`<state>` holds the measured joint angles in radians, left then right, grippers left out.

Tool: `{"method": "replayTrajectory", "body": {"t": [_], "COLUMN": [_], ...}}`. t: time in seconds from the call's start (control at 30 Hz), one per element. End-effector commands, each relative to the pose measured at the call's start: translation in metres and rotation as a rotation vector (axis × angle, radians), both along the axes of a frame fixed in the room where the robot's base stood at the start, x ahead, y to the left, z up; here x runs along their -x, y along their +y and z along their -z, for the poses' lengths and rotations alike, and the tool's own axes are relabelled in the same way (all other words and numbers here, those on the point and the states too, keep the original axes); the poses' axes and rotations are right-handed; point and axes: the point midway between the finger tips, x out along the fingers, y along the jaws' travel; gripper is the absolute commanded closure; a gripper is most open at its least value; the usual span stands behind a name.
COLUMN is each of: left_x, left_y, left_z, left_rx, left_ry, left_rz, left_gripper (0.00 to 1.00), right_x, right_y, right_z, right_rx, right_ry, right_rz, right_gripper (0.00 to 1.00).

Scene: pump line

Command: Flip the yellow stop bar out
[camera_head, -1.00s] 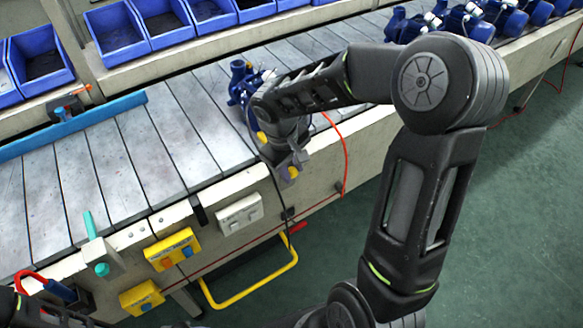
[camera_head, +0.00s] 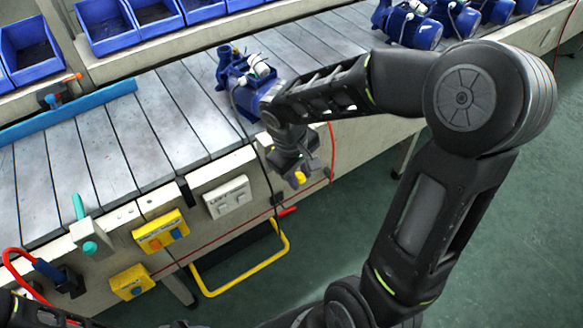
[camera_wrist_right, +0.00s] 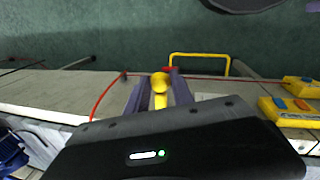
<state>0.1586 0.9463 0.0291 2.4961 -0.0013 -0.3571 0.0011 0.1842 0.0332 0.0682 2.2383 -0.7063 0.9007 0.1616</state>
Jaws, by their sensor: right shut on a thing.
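The yellow stop bar shows as a yellow rounded end (camera_head: 300,178) at my right gripper, in front of the conveyor's near side. In the right wrist view its round end and short stem (camera_wrist_right: 160,82) lie between the two fingers. My right gripper (camera_head: 292,168) is shut on it and points down and outward, beside the conveyor's edge. The hand and wrist hide the rest of the bar and its mount. My left gripper is not in view; only dark parts of my own body show at the lower left.
A blue pump (camera_head: 240,78) stands on the slatted conveyor (camera_head: 110,155) behind my right wrist. A switch box (camera_head: 228,197) and yellow button boxes (camera_head: 160,232) are on the conveyor's side. A yellow floor frame (camera_head: 243,282) and red cable (camera_head: 332,150) are nearby. The green floor is open.

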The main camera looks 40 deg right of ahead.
Motion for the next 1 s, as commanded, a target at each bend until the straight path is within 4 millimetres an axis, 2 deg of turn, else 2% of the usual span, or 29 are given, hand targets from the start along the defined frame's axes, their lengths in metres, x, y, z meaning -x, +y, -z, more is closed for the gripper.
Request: {"method": "replayTrajectory", "body": {"t": [0.37, 0.4, 0.63, 1.0], "left_x": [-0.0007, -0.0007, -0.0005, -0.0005], "left_y": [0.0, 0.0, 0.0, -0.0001], "left_z": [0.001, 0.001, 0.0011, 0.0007], "left_rx": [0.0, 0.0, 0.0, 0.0], "left_ry": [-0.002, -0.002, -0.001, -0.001], "left_rz": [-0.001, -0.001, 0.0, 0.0], "left_gripper": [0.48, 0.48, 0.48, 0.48], "right_x": [0.0069, 0.0069, 0.0056, 0.0045], "right_y": [0.0002, 0.0002, 0.0002, 0.0012], "right_z": [-0.0005, -0.0004, -0.0007, -0.0074], "right_rx": [0.0, 0.0, 0.0, 0.001], "right_ry": [0.005, 0.005, 0.001, -0.003], "right_rz": [0.002, 0.002, 0.001, -0.001], "right_gripper": [1.0, 0.68, 0.5, 0.5]}}
